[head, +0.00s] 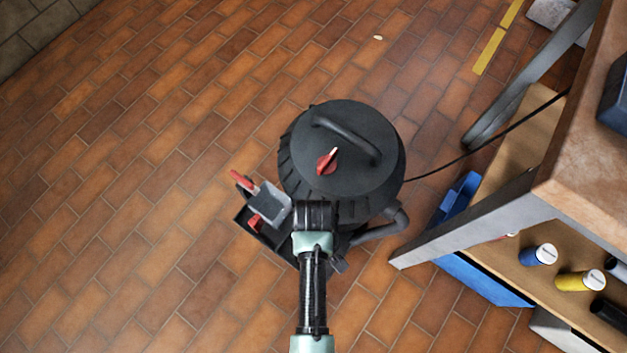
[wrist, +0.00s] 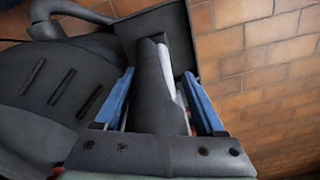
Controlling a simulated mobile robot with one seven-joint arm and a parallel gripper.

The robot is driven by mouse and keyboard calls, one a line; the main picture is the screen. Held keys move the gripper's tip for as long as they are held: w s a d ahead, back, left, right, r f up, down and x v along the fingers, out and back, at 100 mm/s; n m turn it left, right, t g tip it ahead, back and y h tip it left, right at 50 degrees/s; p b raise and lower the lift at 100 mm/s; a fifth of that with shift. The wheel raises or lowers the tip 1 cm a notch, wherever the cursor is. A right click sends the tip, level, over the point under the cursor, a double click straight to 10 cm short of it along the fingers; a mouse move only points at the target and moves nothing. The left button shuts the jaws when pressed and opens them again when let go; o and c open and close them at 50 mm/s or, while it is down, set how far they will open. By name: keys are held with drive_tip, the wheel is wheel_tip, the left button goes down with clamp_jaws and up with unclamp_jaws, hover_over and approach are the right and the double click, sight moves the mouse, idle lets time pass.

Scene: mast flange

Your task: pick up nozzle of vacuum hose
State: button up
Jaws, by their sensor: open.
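The vacuum (head: 345,140) is a black drum with a round lid, an arched handle and a red knob. Its hose (head: 395,218) bends round the drum's right side and shows at the top left of the wrist view (wrist: 75,8). In the wrist view, a dark grey tapered tube, which looks like the nozzle (wrist: 153,90), stands between the blue fingers of my gripper (wrist: 158,76). One finger is on each side of it, open, with narrow gaps showing. In the head view my wrist hides the fingers and the nozzle.
A dark tray (head: 248,222) on the vacuum's front left holds a grey piece (head: 268,204) and red-handled items. A workbench (head: 480,215) with spools and blue bins stands at the right. A black cable (head: 470,152) runs towards it. The tiled floor at left is clear.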

clamp_jaws()
drive_tip(key=shift+r, duration=0.1)
